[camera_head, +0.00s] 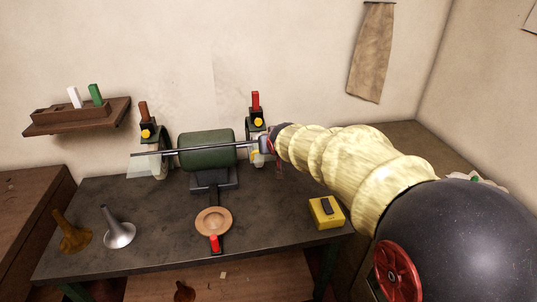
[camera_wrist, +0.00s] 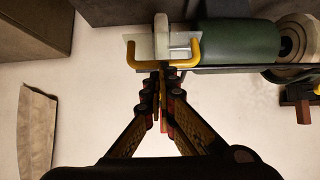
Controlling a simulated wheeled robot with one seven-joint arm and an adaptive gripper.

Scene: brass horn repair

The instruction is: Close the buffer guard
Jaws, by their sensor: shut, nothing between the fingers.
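The green-bodied buffer (camera_head: 207,150) stands at the back of the dark bench, with a wheel at each end and a long grey bar across its front. In the wrist view, a clear guard plate (camera_wrist: 140,50) with a yellow handle (camera_wrist: 196,50) sits over a pale wheel (camera_wrist: 161,35). My gripper (camera_wrist: 163,72) is shut and empty, its fingertips right at the handle's edge; I cannot tell whether they touch. In the head view, my gripper (camera_head: 265,146) is at the right-hand wheel (camera_head: 257,158) and hides much of that guard. Another clear plate (camera_head: 144,166) shows by the left wheel.
The bench (camera_head: 150,215) holds a brown funnel shape (camera_head: 72,232), a silver one (camera_head: 118,232), a round wooden piece with a red-tipped handle (camera_head: 213,221) and a yellow box (camera_head: 326,212). A wall shelf (camera_head: 78,118) is at left. The bench's front middle-left is clear.

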